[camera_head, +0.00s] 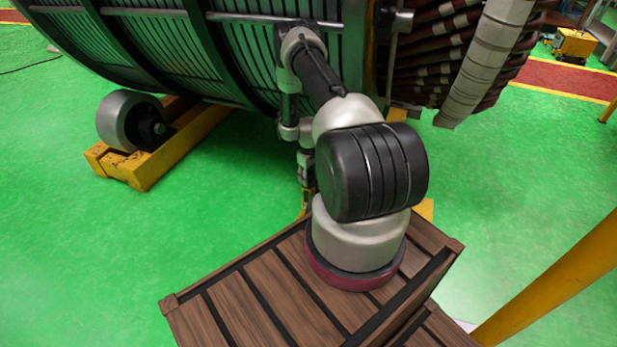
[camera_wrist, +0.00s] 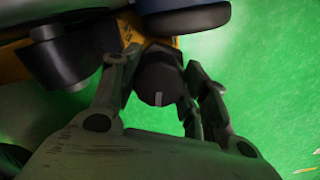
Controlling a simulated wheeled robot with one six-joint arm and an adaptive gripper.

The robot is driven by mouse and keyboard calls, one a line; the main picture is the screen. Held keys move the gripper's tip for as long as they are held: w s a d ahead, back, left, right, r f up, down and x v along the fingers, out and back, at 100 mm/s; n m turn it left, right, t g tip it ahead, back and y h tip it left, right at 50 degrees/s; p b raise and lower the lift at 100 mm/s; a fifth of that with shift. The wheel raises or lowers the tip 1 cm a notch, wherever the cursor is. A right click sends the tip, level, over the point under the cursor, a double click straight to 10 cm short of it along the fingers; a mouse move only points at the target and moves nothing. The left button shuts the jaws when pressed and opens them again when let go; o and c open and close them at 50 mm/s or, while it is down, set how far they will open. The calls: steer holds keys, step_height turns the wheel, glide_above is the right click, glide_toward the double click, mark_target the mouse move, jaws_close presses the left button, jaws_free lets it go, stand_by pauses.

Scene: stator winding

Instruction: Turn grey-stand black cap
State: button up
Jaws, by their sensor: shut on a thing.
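In the wrist view, a dark round black cap (camera_wrist: 158,82) with a short white mark on its face sits between the fingers of my gripper (camera_wrist: 160,86). The fingers close on it from the left and right. A grey stand is not clearly distinguishable around the cap. In the head view, my gripper (camera_head: 305,172) is low in front of the big cylinder, and the cap is hidden there.
A large ribbed stator (camera_head: 235,60) fills the back. A grey roller (camera_head: 118,118) rests on a yellow stand (camera_head: 170,155) at left. Yellow parts and dark rollers crowd the wrist view's upper left. A yellow pole (camera_head: 560,280) stands at right. Green floor is open at left.

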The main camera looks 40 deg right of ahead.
steer(key=m, duration=1.4)
steer(key=shift+a, duration=0.1)
steer(key=m, duration=0.4)
steer(key=shift+w+m, duration=0.1)
steer(key=shift+m, duration=0.2)
steer(key=o, duration=1)
steer(key=shift+r, duration=0.1)
